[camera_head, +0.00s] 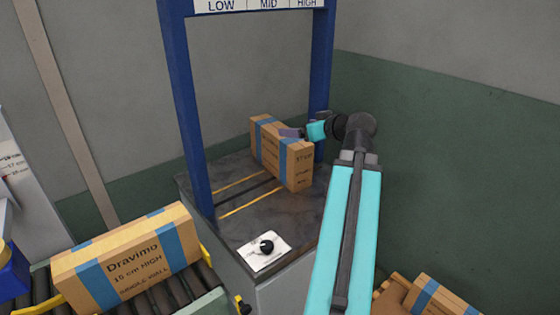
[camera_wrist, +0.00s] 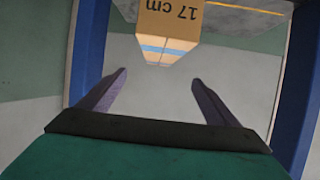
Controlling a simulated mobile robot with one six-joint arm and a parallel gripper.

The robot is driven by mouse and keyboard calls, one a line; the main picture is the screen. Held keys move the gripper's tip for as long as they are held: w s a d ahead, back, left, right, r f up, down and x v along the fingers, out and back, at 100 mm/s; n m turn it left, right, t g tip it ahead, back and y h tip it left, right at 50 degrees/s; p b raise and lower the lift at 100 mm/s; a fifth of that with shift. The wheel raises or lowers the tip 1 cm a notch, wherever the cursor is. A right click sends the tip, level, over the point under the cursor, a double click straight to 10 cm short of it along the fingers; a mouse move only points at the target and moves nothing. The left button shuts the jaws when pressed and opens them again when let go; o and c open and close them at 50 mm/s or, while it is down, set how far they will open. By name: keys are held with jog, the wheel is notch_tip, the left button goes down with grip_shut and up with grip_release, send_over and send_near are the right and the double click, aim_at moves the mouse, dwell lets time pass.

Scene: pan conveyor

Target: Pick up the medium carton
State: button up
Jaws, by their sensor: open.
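A cardboard carton with blue bands (camera_head: 270,148) stands upright on the dark platform under the blue frame. Its lettering is small in the head view; in the wrist view the carton (camera_wrist: 170,20) reads "17 cm" upside down. My gripper (camera_head: 291,133) is beside its upper part on the right, overlapping it in the head view. In the wrist view my gripper (camera_wrist: 160,76) has its fingers spread apart, with nothing between them, and the carton lies beyond the fingertips. A second carton (camera_head: 135,262) reads "Dravimo 15 cm HIGH". I cannot tell which is the medium one.
The blue frame (camera_head: 180,100) bears LOW, MID and HIGH labels (camera_head: 268,4). The second carton sits on a roller conveyor (camera_head: 180,292). Another carton (camera_head: 440,298) is at bottom right.

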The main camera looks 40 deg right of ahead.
aim_at(279, 150)
jog(key=shift+f, duration=0.6)
jog(key=shift+w+r+p, duration=0.1)
jog(key=shift+r+p, duration=0.05)
jog(key=shift+p, duration=0.25)
jog(key=shift+w+d+p, duration=0.15)
jog(key=shift+w+p, duration=0.1)
jog(key=shift+p, duration=0.6)
jog(key=p, duration=0.2)
jog(key=w+p, duration=0.1)
jog(key=p, duration=0.1)
jog(key=shift+d+f, duration=0.15)
jog(key=shift+f, duration=0.1)
jog(key=p, duration=0.5)
jog(key=shift+w+f, duration=0.25)
jog(key=shift+w, duration=0.15)
jog(key=shift+w+f+p, duration=0.1)
jog(key=shift+w+p, duration=0.1)
jog(key=shift+p, duration=0.1)
jog(key=p+x, duration=0.2)
jog(key=shift+w+d+f+p, duration=0.1)
jog(key=shift+w+p, duration=0.2)
jog(key=shift+p, duration=0.05)
jog(key=shift+x, duration=1.45)
